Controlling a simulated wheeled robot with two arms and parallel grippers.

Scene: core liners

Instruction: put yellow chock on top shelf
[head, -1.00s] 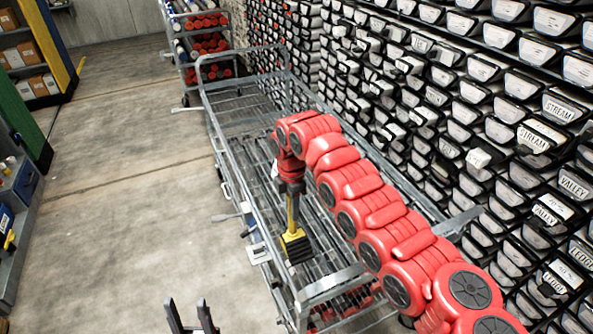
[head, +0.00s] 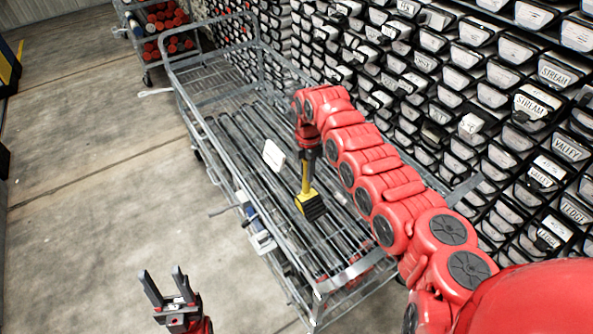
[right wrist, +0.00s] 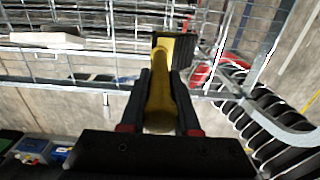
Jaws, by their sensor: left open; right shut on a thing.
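The yellow chock (head: 311,204) has a yellow handle and a black ribbed block at its lower end. My right gripper (head: 307,166) is shut on the handle, and the chock hangs block-down over the wire cart (head: 330,284). In the right wrist view, the handle (right wrist: 161,98) sits between the two dark fingers (right wrist: 160,124), with the ribbed block beyond. Whether the chock touches the cart is unclear. My left gripper (head: 166,288) is open and empty over the floor, left of the cart. I cannot tell which level counts as the top shelf.
Long grey tubes (head: 239,147) lie in the cart, with a white block (head: 274,155) left of the chock. A wall of labelled black-fronted trays (head: 490,130) stands along the right. Another cart with red-ended tubes (head: 170,45) stands behind. The concrete floor (head: 100,190) at left is clear.

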